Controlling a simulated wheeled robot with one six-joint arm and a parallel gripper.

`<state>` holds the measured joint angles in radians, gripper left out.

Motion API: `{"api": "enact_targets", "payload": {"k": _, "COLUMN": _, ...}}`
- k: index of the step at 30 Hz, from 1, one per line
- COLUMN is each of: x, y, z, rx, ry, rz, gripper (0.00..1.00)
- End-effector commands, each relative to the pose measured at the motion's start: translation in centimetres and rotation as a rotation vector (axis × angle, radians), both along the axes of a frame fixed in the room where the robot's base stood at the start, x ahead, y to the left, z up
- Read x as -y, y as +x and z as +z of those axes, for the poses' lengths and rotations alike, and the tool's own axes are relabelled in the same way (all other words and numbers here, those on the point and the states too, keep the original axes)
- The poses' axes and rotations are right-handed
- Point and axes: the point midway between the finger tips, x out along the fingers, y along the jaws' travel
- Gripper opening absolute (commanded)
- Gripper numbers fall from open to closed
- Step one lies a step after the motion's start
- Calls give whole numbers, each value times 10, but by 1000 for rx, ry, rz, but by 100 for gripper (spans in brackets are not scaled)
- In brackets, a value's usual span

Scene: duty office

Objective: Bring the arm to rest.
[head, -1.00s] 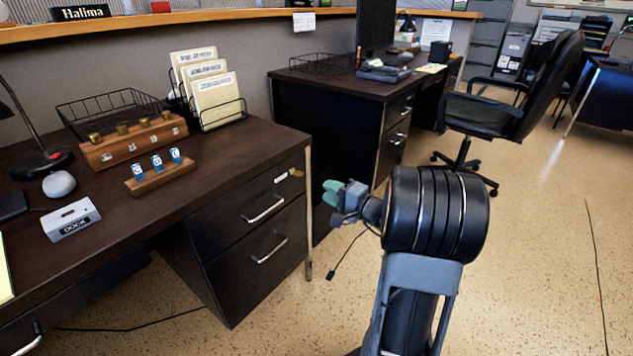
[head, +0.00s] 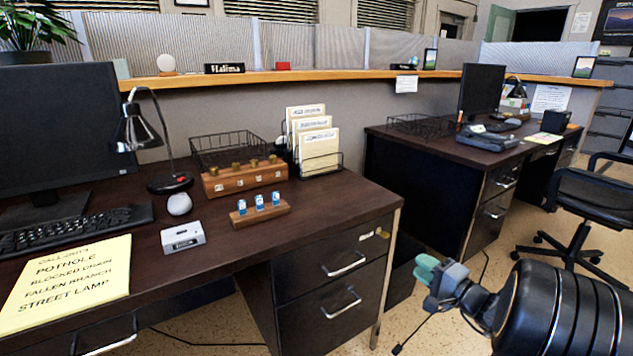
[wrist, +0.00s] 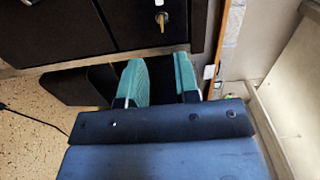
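My gripper (head: 428,268) is at the lower right of the head view, in front of the right end of the near desk (head: 225,262) and below its top. In the wrist view its two teal fingers (wrist: 160,80) stand apart with a gap between them. Nothing is held between them. A drawer front with a key (wrist: 161,20) in its lock is beyond the fingertips in the wrist view. My black arm fills the lower right corner of the head view; most of the arm is out of frame.
The near desk holds a wooden block with brass knobs (head: 245,180), a rack with blue tags (head: 260,212), a file holder (head: 318,150), a lamp (head: 138,130) and a yellow call-outs sheet (head: 70,283). A second desk (head: 440,150) and a chair (head: 590,200) stand right. Floor shows between the desks.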

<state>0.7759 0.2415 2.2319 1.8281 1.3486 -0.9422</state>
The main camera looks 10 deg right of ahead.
Motion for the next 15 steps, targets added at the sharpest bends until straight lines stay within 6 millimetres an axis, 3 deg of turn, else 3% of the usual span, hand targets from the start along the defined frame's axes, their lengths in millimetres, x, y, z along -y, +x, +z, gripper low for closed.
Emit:
{"api": "enact_targets", "payload": {"k": 7, "x": -88, "y": -19, "z": 86, "rx": -182, "ry": -126, "rz": 295, "gripper": 29}}
{"api": "enact_targets", "payload": {"k": 12, "x": -150, "y": -59, "z": 143, "rx": -374, "ry": -320, "rz": 526, "gripper": 29}}
{"api": "enact_targets", "payload": {"k": 15, "x": -171, "y": -84, "z": 174, "rx": -472, "ry": -464, "rz": 622, "gripper": 29}}
